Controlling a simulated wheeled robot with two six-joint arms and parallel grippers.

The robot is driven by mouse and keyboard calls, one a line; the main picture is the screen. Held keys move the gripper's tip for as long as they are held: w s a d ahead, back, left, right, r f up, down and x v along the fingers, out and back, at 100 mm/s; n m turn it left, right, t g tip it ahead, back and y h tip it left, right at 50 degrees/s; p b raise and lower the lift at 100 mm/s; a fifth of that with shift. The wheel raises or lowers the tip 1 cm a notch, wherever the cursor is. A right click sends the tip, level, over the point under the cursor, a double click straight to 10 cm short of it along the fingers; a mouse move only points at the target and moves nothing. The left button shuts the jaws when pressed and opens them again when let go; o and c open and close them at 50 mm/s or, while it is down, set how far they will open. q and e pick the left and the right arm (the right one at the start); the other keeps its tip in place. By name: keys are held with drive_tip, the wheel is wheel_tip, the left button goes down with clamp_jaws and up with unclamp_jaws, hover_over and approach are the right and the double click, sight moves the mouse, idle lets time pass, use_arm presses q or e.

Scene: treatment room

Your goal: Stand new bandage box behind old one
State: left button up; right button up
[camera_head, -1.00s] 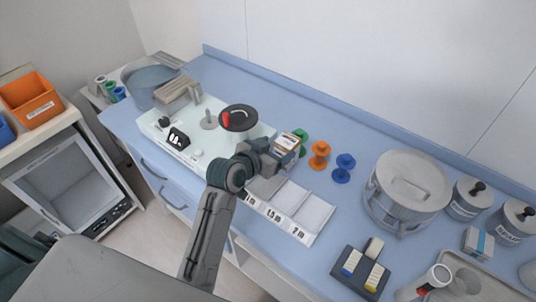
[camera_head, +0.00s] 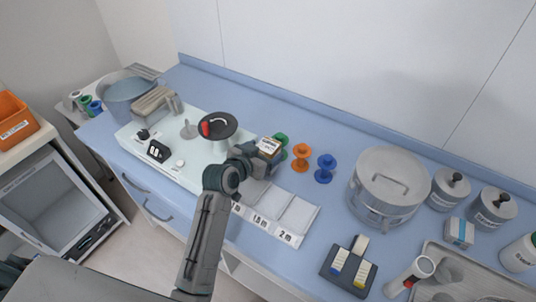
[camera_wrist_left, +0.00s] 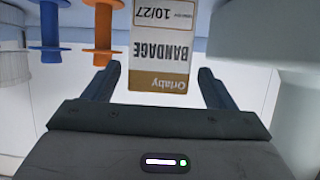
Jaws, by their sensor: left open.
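A bandage box (camera_head: 269,147) stands on the blue counter behind the labelled divider tray, beside the green spool. In the left wrist view the box (camera_wrist_left: 160,45) shows upside down, with a white face, a gold band and the words BANDAGE, 10/27. I cannot tell whether it is the old or the new one, and no second such box is clearly visible. My left gripper (camera_head: 262,158) is right at the box; in the wrist view its two fingers are spread to either side, with gaps between them and the box. My right gripper is not in view.
Green (camera_head: 281,141), orange (camera_head: 301,158) and blue (camera_head: 325,169) spools stand right of the box. The white device with a black dial (camera_head: 218,126) is close on the left. A steel pot (camera_head: 387,187) and a small blue-striped box (camera_head: 459,232) are farther right.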

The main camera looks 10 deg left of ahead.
use_arm(q)
drive_tip(key=p+x, duration=0.2)
drive_tip(key=x, duration=0.2)
drive_tip(key=shift+d, duration=0.1)
drive_tip(key=shift+w+f, duration=0.25)
drive_tip(key=shift+c, duration=0.2)
drive_tip(key=c, duration=1.1)
drive_tip(key=shift+c, duration=0.3)
drive_tip(key=shift+r, duration=0.15)
